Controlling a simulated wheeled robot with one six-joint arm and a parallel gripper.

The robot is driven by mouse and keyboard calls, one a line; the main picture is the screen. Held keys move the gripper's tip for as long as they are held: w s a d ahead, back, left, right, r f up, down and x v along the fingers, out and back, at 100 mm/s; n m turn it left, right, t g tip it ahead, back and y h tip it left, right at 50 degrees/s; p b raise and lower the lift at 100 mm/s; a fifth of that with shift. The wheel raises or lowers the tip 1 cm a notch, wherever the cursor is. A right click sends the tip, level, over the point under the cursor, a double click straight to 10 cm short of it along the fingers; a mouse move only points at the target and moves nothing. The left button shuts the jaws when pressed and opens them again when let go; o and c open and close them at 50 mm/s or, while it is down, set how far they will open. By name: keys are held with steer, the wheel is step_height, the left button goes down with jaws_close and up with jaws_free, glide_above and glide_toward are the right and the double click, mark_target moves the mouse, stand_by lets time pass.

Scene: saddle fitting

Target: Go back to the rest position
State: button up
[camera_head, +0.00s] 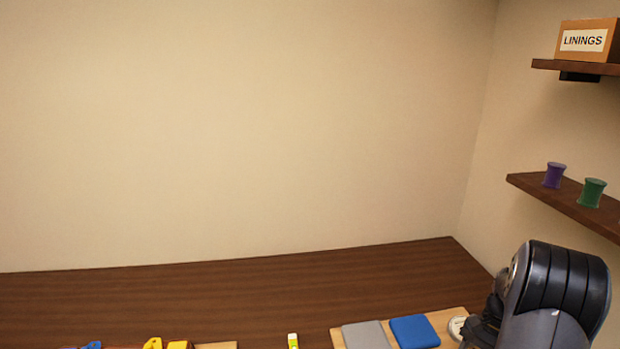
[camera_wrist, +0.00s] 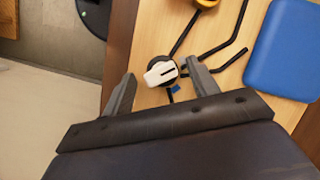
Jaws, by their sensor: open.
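My gripper (camera_wrist: 158,90) is open in the wrist view, with its two fingers apart over the edge of a light wooden board (camera_wrist: 225,72). A round black knob with a white bar handle (camera_wrist: 161,73) shows between and beyond the fingertips; I cannot tell how far below them it is. Nothing is seen held between the fingers. In the head view my arm is at the lower right, and the gripper's fingers are not visible there.
A blue pad (camera_head: 414,331) and a grey pad (camera_head: 366,336) lie on the board. Black bent rods (camera_wrist: 222,52) lie near the knob. Blue and yellow items (camera_head: 153,343) and a small yellow-white item (camera_head: 292,341) sit at the front edge. Shelves (camera_head: 560,199) stand at right. The rear tabletop is clear.

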steer(key=m+t, duration=0.1)
steer(key=m, duration=0.2)
steer(key=m+t+b, duration=0.1)
steer(key=m, duration=0.3)
steer(key=shift+s+d+t+y, duration=0.1)
steer(key=shift+s+t+y, duration=0.1)
steer(key=shift+t+y, duration=0.15)
steer(key=m+t+b, duration=0.1)
steer(key=m, duration=0.2)
steer(key=m+t, duration=0.1)
steer(key=m, duration=0.2)
steer(key=shift+s+f+b, duration=0.1)
steer(key=shift+s+b, duration=0.05)
steer(key=shift+b, duration=0.2)
steer(key=shift+m, duration=0.4)
steer(key=v, duration=0.5)
steer(key=shift+s+r, duration=0.1)
steer(key=shift+r, duration=0.1)
steer(key=shift+r, duration=0.1)
